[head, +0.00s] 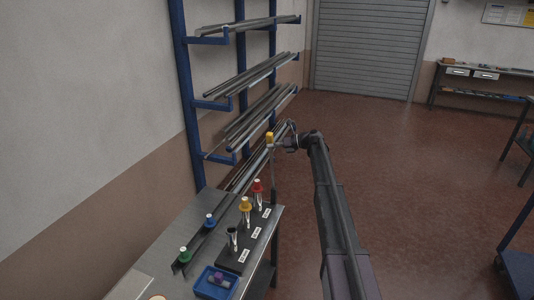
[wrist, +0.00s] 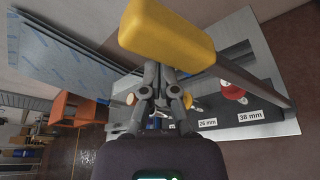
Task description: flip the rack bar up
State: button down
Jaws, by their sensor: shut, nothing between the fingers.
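The rack bar (head: 273,170) is a thin grey bar with a yellow block-shaped end (head: 270,138), standing about upright beside the blue rack (head: 186,90) and the bench's far end. In the wrist view the yellow end (wrist: 165,30) is large and close, and the grey bar (wrist: 250,76) runs from it to the lower right. My gripper (head: 288,143) is just right of the yellow end. In the wrist view my gripper (wrist: 158,72) is shut and empty, its fingertips close to the yellow end's lower edge. I cannot tell whether they touch.
Long metal profiles (head: 245,77) lie on the rack's arms. A steel bench (head: 175,240) holds a black labelled stand (head: 236,258), coloured-top pieces and a blue tray (head: 205,290). A grey shutter (head: 370,45) is at the back.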

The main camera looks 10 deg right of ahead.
jog(key=w+d+r, duration=0.2)
jog(key=w+d, duration=0.1)
jog(key=w, duration=0.2)
jog(key=shift+w+p, duration=0.3)
jog(key=shift+p, duration=0.15)
jog(key=shift+w, duration=0.15)
jog(key=s+a, duration=0.2)
jog(key=s, duration=0.4)
jog(key=s+d, duration=0.1)
jog(key=d, duration=0.8)
jog(key=shift+s+f+g, duration=0.25)
jog(key=shift+f+g, duration=0.05)
jog(key=shift+f, duration=0.1)
